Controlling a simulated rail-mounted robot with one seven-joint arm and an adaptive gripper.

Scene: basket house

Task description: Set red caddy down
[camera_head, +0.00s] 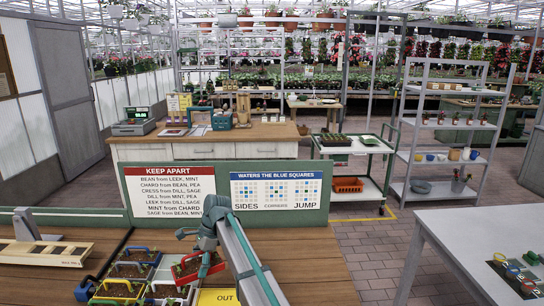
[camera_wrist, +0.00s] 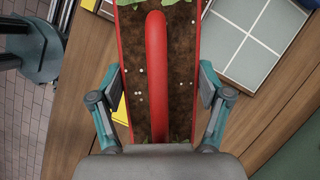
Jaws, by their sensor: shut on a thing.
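The red caddy (camera_head: 197,268) is a narrow planter of dark soil with green leaves and white specks, at the front of the wooden bench. My gripper (camera_head: 205,240) is above it. In the wrist view the red caddy (camera_wrist: 180,75) runs up the middle with its red arched handle, and my gripper (camera_wrist: 160,100) has one teal finger along each long side. My gripper is shut on the red caddy. The head view does not clearly show whether its underside touches anything below.
Several other caddies, including a blue-handled one (camera_head: 140,254) and a yellow one (camera_head: 118,290), stand close on the left. A yellow OUT card (camera_head: 217,297) lies to the right. A grey grid tile (camera_wrist: 255,35) shows at upper right in the wrist view. The bench (camera_head: 310,275) further right is bare.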

